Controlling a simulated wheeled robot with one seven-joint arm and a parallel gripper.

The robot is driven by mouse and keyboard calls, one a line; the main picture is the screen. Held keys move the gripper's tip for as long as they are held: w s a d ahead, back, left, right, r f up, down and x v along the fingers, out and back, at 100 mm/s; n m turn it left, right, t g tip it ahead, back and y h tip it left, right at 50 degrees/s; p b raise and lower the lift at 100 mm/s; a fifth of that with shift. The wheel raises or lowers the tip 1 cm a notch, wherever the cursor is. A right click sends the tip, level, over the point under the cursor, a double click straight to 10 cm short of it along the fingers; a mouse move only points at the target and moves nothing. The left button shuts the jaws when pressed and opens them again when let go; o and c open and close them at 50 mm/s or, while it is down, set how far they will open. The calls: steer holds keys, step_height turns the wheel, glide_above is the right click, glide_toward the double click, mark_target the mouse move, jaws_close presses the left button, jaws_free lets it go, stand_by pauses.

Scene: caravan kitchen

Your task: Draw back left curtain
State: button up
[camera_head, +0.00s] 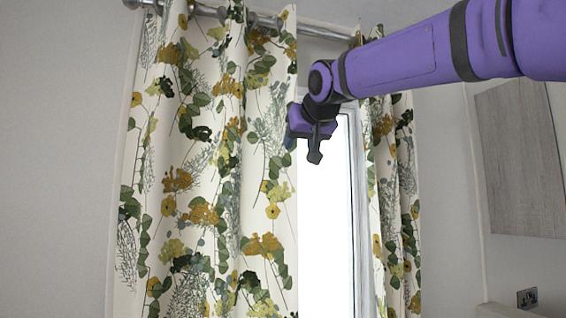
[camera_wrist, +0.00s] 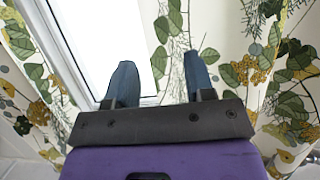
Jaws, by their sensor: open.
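The left curtain (camera_head: 215,170) is cream with green leaves and yellow flowers and hangs from a rail, covering the left part of the window. Its inner edge hangs near the middle of the window. My gripper (camera_head: 301,145) is in front of that inner edge, high up. In the wrist view, my gripper (camera_wrist: 155,82) has its two dark blue fingers apart with nothing held between them. A patterned curtain (camera_wrist: 240,70) fills the right side there, close to the right finger. Whether a finger touches the cloth, I cannot tell.
The right curtain (camera_head: 396,200) hangs at the window's right side. The bright window pane (camera_head: 325,220) shows between the curtains. The metal rail (camera_head: 265,20) runs along the top. A wood-look panel (camera_head: 522,150) is on the right wall, above a socket (camera_head: 527,298).

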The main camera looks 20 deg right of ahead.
mark_target(291, 158)
steer(key=x, duration=0.9)
steer(key=shift+s, duration=0.1)
jaws_close()
